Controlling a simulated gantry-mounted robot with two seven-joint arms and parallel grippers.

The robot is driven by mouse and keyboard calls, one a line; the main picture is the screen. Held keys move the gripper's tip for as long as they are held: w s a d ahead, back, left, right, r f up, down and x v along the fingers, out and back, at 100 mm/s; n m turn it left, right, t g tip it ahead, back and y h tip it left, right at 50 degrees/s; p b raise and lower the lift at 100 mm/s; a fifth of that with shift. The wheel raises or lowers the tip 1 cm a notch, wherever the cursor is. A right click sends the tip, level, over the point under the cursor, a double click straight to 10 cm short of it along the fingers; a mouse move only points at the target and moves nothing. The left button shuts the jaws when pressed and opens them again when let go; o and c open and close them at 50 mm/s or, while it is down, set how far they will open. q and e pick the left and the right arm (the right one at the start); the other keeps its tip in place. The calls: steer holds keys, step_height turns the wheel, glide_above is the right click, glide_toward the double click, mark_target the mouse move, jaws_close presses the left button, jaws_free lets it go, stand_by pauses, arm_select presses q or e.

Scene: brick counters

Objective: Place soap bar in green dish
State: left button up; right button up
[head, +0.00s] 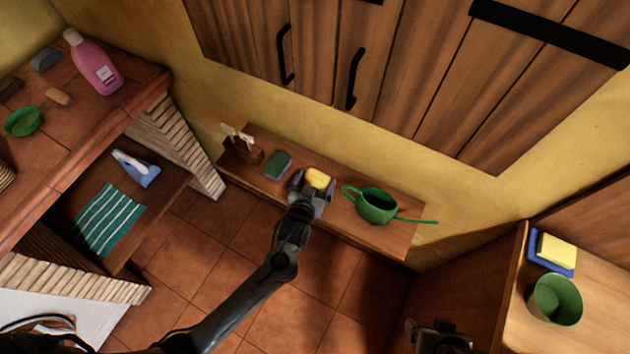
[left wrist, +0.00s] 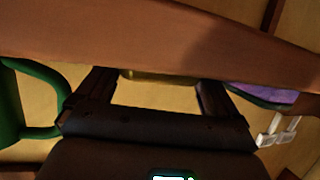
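A yellow soap bar (head: 318,178) lies at the narrow wooden shelf below the cupboard. My left gripper (head: 313,186) is at it, with its fingers set wide apart on either side. In the left wrist view the bar's edge (left wrist: 158,76) shows between the two fingers (left wrist: 157,92); firm contact cannot be made out. A small green dish (head: 23,121) sits on the brick counter at far left, well away from the gripper. My right gripper (head: 440,338) shows only partly and dark at the bottom edge.
On the shelf (head: 405,240), a green-and-purple sponge (head: 278,165) is left of the gripper and a green watering can (head: 376,206) close on its right. A pink bottle (head: 94,64) and a small tan object (head: 58,97) stand near the dish. A green cup (head: 556,300) is at right.

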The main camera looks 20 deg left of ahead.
arm_select(q)
steer(key=shift+o, duration=0.2)
steer(key=shift+r, duration=0.2)
steer(key=shift+s+r, duration=0.1)
steer(key=shift+s, duration=0.15)
steer(key=s+a+r+m+g+h+p, duration=0.1)
steer(key=s+r+g, duration=0.1)
steer(key=s, duration=0.7)
steer(key=s+a+r+g+h+p, duration=0.1)
steer(key=s+g, duration=0.3)
steer(key=s, duration=0.5)
steer(key=shift+r+m+p, duration=0.4)
steer(key=shift+r+p, duration=0.05)
steer(key=shift+r, duration=0.4)
steer(key=s+a+r+g, duration=0.1)
steer(key=s, duration=0.1)
steer(key=s+a+g, duration=0.2)
steer(key=s, duration=0.1)
steer(key=s+a+r+m+g, duration=0.1)
steer(key=s, duration=0.2)
steer(key=shift+s+a+r+y, duration=0.15)
steer(key=shift+s+r+y, duration=0.05)
steer(key=shift+r+y, duration=0.1)
steer(key=shift+c, duration=0.9)
steer(key=shift+w, duration=0.15)
